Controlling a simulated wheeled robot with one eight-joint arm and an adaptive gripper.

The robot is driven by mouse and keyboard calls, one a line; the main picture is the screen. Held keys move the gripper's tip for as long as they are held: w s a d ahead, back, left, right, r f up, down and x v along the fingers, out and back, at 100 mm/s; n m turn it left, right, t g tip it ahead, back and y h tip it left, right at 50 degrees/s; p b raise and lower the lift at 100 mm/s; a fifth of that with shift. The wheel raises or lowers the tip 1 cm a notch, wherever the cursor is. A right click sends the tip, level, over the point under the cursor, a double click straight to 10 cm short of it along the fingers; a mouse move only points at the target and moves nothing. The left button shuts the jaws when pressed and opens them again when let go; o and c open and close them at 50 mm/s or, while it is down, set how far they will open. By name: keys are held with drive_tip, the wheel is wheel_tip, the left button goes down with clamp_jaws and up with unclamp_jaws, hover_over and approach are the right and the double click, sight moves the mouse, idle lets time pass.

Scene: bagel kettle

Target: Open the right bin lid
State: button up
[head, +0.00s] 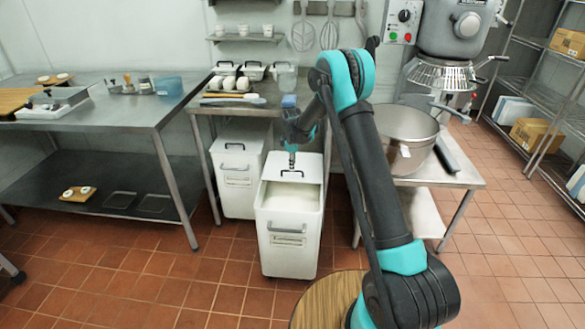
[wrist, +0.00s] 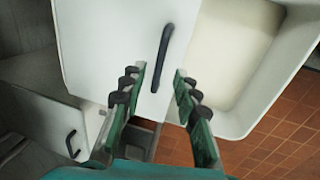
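The right bin (head: 288,240) is a white wheeled bin under the middle table's front edge. Its white lid (head: 306,164) covers the back part, and the front part is uncovered, showing pale contents (head: 291,196). The lid's dark handle (head: 297,173) is near my gripper (head: 292,160), which points down over the lid. In the wrist view the lid (wrist: 100,50) is at left and the pale contents (wrist: 233,45) at right. The handle (wrist: 162,58) lies ahead of and between the fingertips of my gripper (wrist: 159,78). The fingers are apart; I cannot tell whether they touch the handle.
The left bin (head: 231,178) stands close beside it, with its lid (head: 236,145) on. A steel table (head: 130,112) is at left. A mixer bowl (head: 403,140) is at right. A round wooden stool top (head: 325,302) is in front. Tiled floor is clear at front left.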

wheel_tip(320, 180, up, 8)
drive_tip(key=s, duration=0.1)
drive_tip(key=shift+s+r, duration=0.2)
drive_tip(key=shift+s, duration=0.15)
drive_tip(key=s+d+r+m+t, duration=0.1)
drive_tip(key=s+d+r+m, duration=0.3)
drive_tip(key=s+d, duration=0.55)
drive_tip(key=s+d+r+m, duration=0.5)
drive_tip(key=s+d, duration=0.3)
drive_tip(key=s, duration=0.2)
drive_tip(key=s+d+f+m, duration=0.1)
drive_tip(key=s+d+m, duration=0.1)
drive_tip(key=s, duration=0.5)
drive_tip(key=s+d+f+m, duration=0.2)
drive_tip(key=s+d+m, duration=0.1)
drive_tip(key=s, duration=0.5)
drive_tip(key=s+d+f+m+t, duration=0.1)
drive_tip(key=s+d+m, duration=0.2)
drive_tip(key=s, duration=0.5)
drive_tip(key=shift+f+m, duration=0.3)
drive_tip(key=shift+f, duration=0.05)
